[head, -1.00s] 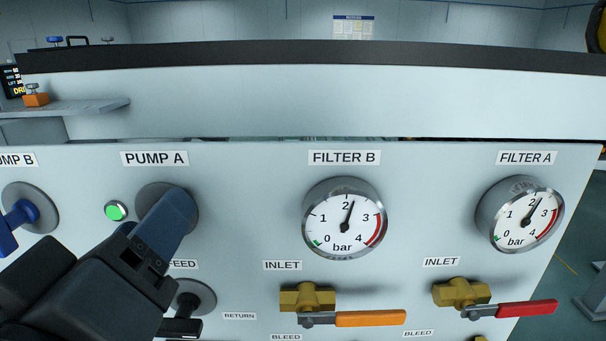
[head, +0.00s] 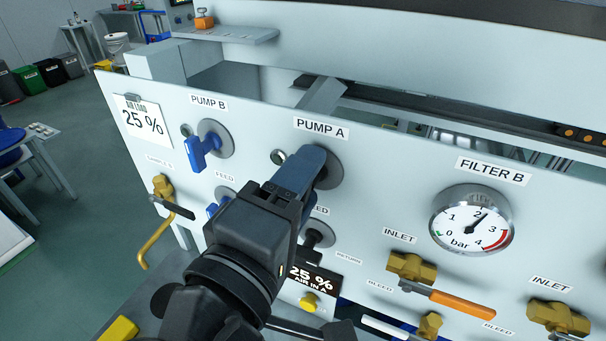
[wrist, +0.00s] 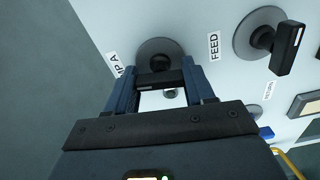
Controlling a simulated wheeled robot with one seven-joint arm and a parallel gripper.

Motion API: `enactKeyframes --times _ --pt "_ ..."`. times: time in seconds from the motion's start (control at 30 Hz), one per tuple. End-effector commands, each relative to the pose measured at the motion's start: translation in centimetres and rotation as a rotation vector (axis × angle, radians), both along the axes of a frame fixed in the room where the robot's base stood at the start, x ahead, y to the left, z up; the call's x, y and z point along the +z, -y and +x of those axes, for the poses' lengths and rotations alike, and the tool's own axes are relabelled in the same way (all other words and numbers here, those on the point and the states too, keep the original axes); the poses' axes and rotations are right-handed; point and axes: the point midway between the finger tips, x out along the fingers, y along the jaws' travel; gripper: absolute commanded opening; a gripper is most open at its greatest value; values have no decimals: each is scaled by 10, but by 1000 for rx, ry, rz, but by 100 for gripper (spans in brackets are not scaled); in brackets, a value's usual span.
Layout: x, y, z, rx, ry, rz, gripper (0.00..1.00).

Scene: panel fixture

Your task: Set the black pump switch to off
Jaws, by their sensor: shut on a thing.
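The black pump switch (wrist: 160,79) sits under the PUMP A label (head: 321,128). In the wrist view its dark bar runs across between my two blue fingers, in front of its round grey plate (wrist: 157,47). In the head view my fingers hide the bar, and only the plate (head: 333,172) shows. My gripper (head: 314,164) is shut on the switch, close to the panel. The Pump A lamp (head: 278,157) beside the plate shows no green glow.
The blue PUMP B switch (head: 203,150) is to the left. A black FEED knob (head: 318,236) is just below my gripper. The FILTER B gauge (head: 472,220) and an orange-handled INLET valve (head: 455,300) are to the right. A shelf (head: 225,35) juts out above.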

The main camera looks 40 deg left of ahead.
Motion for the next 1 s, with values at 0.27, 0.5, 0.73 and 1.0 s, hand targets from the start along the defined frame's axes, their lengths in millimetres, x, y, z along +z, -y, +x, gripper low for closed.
enactKeyframes --times 0.27,0.5,0.73,1.0 --pt "-2 -4 -3 13 24 -102 23" --pt "-3 -4 -3 14 29 -129 23" --pt "-3 -5 -3 14 28 -129 23" --pt "-3 -4 -3 11 29 -128 70"
